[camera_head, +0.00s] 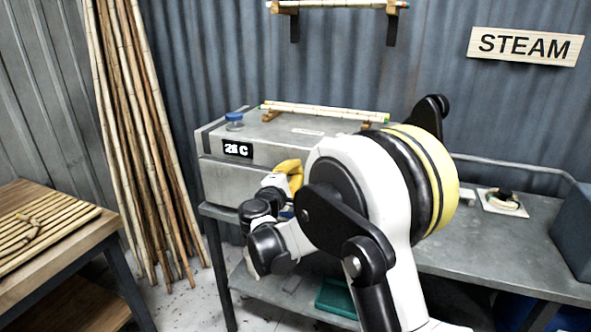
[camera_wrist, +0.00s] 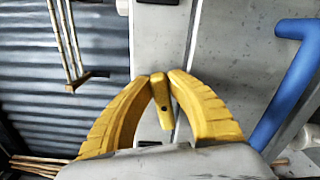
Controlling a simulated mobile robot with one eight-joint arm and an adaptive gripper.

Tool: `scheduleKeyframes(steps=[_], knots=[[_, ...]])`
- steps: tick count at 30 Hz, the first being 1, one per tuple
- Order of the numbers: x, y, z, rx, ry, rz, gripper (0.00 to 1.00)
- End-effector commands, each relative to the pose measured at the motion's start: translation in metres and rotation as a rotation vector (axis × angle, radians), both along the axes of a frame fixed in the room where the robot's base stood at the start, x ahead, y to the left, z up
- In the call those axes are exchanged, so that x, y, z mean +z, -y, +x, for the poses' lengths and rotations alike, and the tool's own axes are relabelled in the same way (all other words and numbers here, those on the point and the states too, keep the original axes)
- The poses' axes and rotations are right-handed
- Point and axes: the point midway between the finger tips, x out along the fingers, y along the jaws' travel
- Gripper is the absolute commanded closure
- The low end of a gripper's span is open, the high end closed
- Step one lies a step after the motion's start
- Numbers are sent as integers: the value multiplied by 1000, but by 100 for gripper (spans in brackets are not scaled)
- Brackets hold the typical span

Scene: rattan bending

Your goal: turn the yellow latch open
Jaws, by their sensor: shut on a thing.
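The yellow latch (camera_wrist: 161,98) is a small flat bar with a dark hole, on the grey face of the metal box (camera_wrist: 225,60) beside a seam. In the wrist view it lies between the tips of the yellow fingers of my gripper (camera_wrist: 161,76), which is shut on it. The latch is slightly tilted in that view. In the head view my gripper (camera_head: 289,168) is at the front of the metal box (camera_head: 222,182); my arm hides much of the front, and I cannot make out the latch there.
A blue handle bar (camera_wrist: 285,88) stands out right of the latch in the wrist view. Canes lean at the left wall (camera_head: 140,130). A wooden table (camera_head: 60,248) is left; the grey bench (camera_head: 510,258) is right.

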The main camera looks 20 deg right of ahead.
Motion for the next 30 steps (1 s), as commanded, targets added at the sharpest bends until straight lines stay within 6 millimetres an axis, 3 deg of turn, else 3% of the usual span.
scheduleKeyframes(steps=[9, 26, 27, 28, 30], knots=[[-3, 1, 0, 0, 72, 97, 100], [-4, 1, 0, 0, 87, 118, 100], [-4, 1, 0, 0, 87, 118, 69], [-4, 1, 0, 0, 87, 118, 60], [-4, 1, 0, 0, 86, 118, 59]])
